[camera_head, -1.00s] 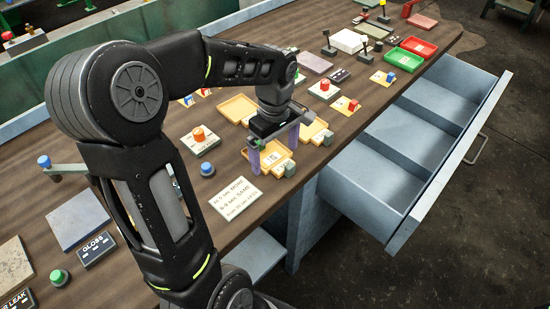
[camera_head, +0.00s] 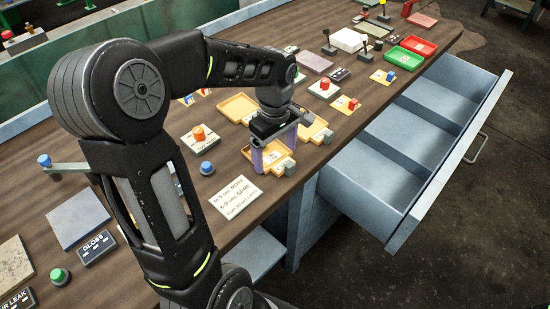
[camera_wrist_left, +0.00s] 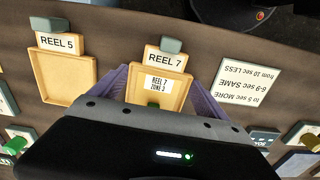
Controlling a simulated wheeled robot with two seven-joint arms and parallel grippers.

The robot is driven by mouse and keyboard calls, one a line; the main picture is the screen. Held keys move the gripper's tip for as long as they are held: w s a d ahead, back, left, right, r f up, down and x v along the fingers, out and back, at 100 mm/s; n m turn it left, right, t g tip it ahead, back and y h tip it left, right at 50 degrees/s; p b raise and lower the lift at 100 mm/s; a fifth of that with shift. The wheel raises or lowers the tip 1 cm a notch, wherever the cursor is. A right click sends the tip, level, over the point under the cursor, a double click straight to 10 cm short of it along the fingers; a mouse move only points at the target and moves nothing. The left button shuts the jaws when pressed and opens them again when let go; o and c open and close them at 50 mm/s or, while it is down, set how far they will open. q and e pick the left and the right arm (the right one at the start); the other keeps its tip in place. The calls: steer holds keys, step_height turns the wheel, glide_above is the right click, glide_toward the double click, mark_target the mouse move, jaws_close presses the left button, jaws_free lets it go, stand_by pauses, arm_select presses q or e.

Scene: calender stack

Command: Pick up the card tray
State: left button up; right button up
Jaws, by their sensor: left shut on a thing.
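A yellow card tray (camera_head: 277,167) sits at the front edge of the bench in the head view. In the left wrist view the tray (camera_wrist_left: 137,86) has a REEL 7 tab and a white card reading REEL 7 ZONE 3 in it. My left gripper (camera_head: 273,155) points down over it, with one purple finger on each side. It is shut on the tray, which looks level and at bench height; I cannot tell whether it is clear of the surface. The tray's near end is hidden by the gripper body in the wrist view. My right gripper is out of view.
Other yellow trays (camera_head: 238,107) stand close by, including the REEL 5 tray (camera_wrist_left: 66,78). A printed sign (camera_head: 234,197) and a blue button (camera_head: 207,168) lie to the left. An open grey drawer (camera_head: 385,170) juts out to the right.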

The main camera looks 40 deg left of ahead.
arm_select(q)
steer(key=c, duration=0.6)
step_height(320, 180, up, 10)
stand_by(0.4)
stand_by(0.5)
